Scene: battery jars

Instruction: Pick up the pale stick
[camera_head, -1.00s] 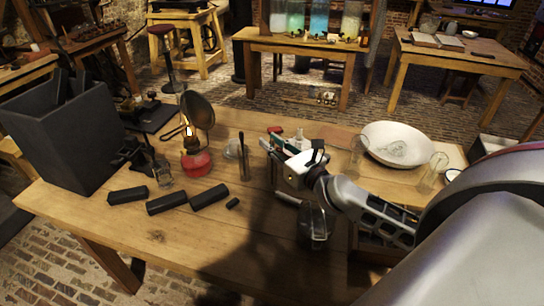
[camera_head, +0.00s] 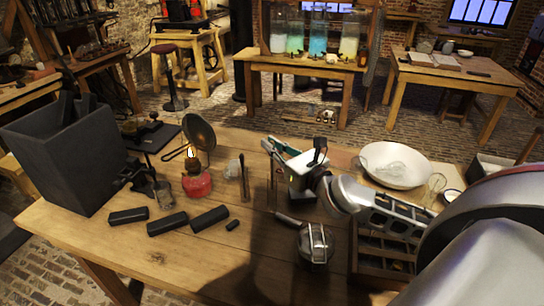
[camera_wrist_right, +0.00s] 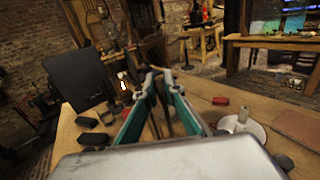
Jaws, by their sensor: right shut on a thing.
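My right gripper (camera_head: 271,147) is above the middle of the table, its teal-edged fingers pointing toward the upper left. It is shut on a thin stick (camera_head: 271,188), which hangs upright below the fingertips and looks dull brown in the shade. In the right wrist view the fingers (camera_wrist_right: 155,76) converge around thin, dark upright shapes; I cannot tell the stick's true colour there. Whether the stick's lower end touches the table is unclear. My left gripper is not in view.
Left of the gripper stand a dark rod (camera_head: 244,180), a lit red lamp (camera_head: 196,183) and several black blocks (camera_head: 167,224). A shiny rounded object (camera_head: 316,243) is in front. A white bowl (camera_head: 395,164) and a wooden compartment tray (camera_head: 384,266) are right. The front left tabletop is clear.

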